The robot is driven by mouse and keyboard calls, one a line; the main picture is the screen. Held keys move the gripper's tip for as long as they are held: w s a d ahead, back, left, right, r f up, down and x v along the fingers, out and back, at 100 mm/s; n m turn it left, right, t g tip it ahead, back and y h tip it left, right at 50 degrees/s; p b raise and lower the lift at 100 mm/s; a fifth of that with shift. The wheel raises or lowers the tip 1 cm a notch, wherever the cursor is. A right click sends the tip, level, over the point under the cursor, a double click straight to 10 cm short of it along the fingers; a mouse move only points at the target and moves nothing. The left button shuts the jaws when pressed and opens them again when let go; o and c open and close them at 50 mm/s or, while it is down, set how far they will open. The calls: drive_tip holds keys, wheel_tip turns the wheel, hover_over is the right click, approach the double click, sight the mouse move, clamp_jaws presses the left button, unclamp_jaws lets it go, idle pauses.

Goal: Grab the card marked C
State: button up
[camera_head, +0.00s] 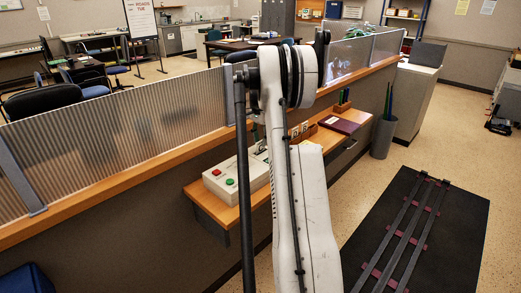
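A few small pale cards (304,127) stand in a wooden holder (308,136) on the wooden shelf, just right of my arm. Their markings are too small to read, so I cannot tell which is the card marked C. My white arm rises through the middle of the view and hides part of the shelf and perhaps part of the holder. A small dark part that seems to be my gripper (260,147) shows left of the arm, above the back of the control box. Its fingers are too small and covered to read.
A control box (238,182) with red and green buttons sits on the shelf (204,200), left of my arm. A ribbed partition (120,140) stands behind. A grey bin (383,138) stands past the shelf's right end.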

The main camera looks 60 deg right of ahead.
drive_tip(key=shift+f, duration=0.6)
clamp_jaws()
drive_tip(key=shift+r, duration=0.15)
